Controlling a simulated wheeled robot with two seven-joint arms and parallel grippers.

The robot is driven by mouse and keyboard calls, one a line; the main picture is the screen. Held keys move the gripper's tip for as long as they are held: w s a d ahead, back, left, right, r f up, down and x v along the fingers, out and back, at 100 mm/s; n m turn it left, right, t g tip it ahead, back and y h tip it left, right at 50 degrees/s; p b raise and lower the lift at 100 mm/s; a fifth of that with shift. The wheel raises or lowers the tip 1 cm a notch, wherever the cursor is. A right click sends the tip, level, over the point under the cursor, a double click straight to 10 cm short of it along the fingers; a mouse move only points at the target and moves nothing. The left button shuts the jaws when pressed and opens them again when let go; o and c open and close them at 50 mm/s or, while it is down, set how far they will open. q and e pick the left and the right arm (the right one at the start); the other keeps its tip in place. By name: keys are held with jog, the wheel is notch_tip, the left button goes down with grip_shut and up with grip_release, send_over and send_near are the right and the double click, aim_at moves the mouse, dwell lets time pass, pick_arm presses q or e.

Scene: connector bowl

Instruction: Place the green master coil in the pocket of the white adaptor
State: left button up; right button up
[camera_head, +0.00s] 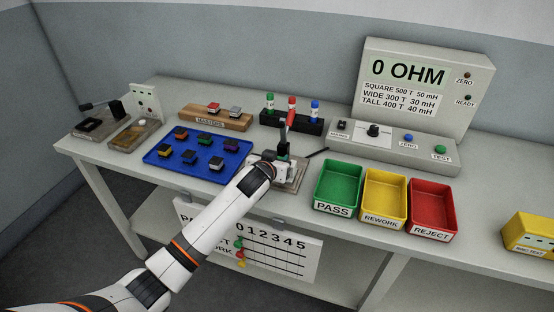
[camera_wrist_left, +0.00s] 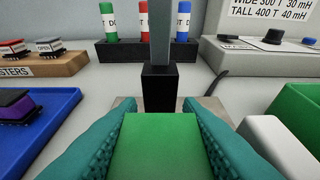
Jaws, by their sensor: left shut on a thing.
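My left gripper (camera_head: 280,160) is at the test fixture (camera_head: 292,184) near the middle of the bench. In the left wrist view its teal fingers (camera_wrist_left: 160,135) are shut on the green master coil (camera_wrist_left: 160,148), whose flat green top faces the camera. A black block with a grey upright bar (camera_wrist_left: 160,50) stands just beyond the coil. A pale block (camera_wrist_left: 278,145) lies to the right of the fingers; I cannot tell whether it is the white adaptor. The adaptor's pocket and the coil's underside are hidden. My right gripper is not in view.
The wooden masters stand (camera_head: 225,122) holds a red and a grey coil. A blue tray (camera_head: 158,153) with several coils lies left of my gripper. The green pass bin (camera_head: 337,187), yellow rework bin (camera_head: 384,196) and red reject bin (camera_head: 432,208) stand right. The meter (camera_head: 425,90) stands behind.

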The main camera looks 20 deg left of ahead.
pick_arm(q)
jog(key=shift+f, duration=0.25)
jog(key=o, duration=0.7)
jog(key=shift+r, duration=0.15)
jog(key=v, duration=1.2)
